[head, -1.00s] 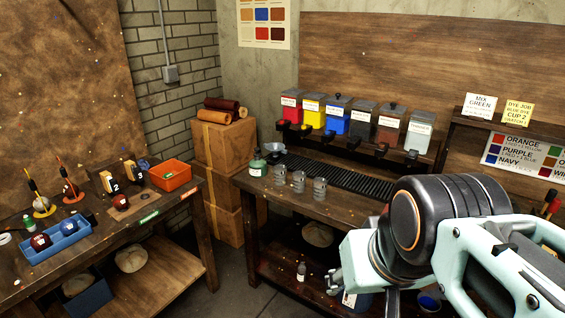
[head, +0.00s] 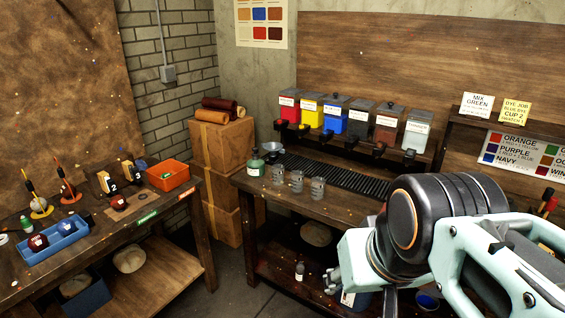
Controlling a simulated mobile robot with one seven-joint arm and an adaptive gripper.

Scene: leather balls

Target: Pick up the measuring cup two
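Several small grey measuring cups stand upright in a row on the front part of the right workbench: a left cup (head: 278,174), a middle cup (head: 296,181) and a right cup (head: 317,189). Any numbers on them are too small to read, so I cannot tell which one is cup two. My gripper (head: 333,282) shows only in part at the lower middle, in front of and below the cups in the picture. My arm hides most of it, and its fingers cannot be made out. It is apart from the cups.
A green bottle (head: 255,163) and a funnel (head: 273,150) stand left of the cups. Behind the cups are a black ribbed mat (head: 345,175) and a row of dye dispensers (head: 334,119). The left bench holds an orange bin (head: 168,176) and a blue tray (head: 53,243).

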